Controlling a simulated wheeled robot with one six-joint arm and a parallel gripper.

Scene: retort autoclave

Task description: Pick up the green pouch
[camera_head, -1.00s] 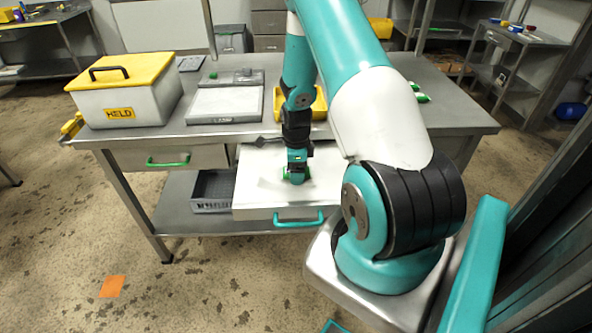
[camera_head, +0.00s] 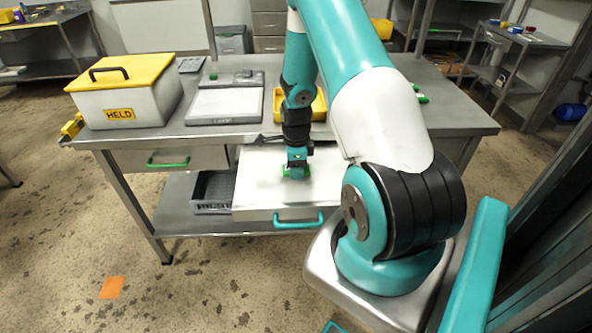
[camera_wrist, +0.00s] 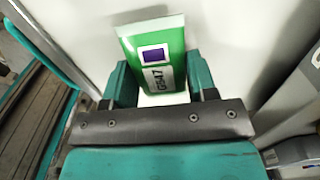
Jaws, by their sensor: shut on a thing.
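The green pouch (camera_wrist: 178,43) has a white top edge, a purple square and a printed label. In the wrist view it stands between my gripper's two teal fingers (camera_wrist: 160,85), and its lower part is partly hidden by the gripper. In the head view my gripper (camera_head: 296,174) points down inside the open drawer (camera_head: 256,198), with a bit of the green pouch (camera_head: 287,172) showing beside the fingertips. My gripper is shut on the pouch. I cannot tell whether the pouch's lower end touches the drawer floor.
The drawer is pulled out below the steel table (camera_head: 455,115). On the table are a yellow-lidded box (camera_head: 125,100) marked HELD, a flat grey-and-white device (camera_head: 226,103) and a yellow tray (camera_head: 319,105) behind my arm. A grey crate (camera_head: 212,192) sits on the lower shelf.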

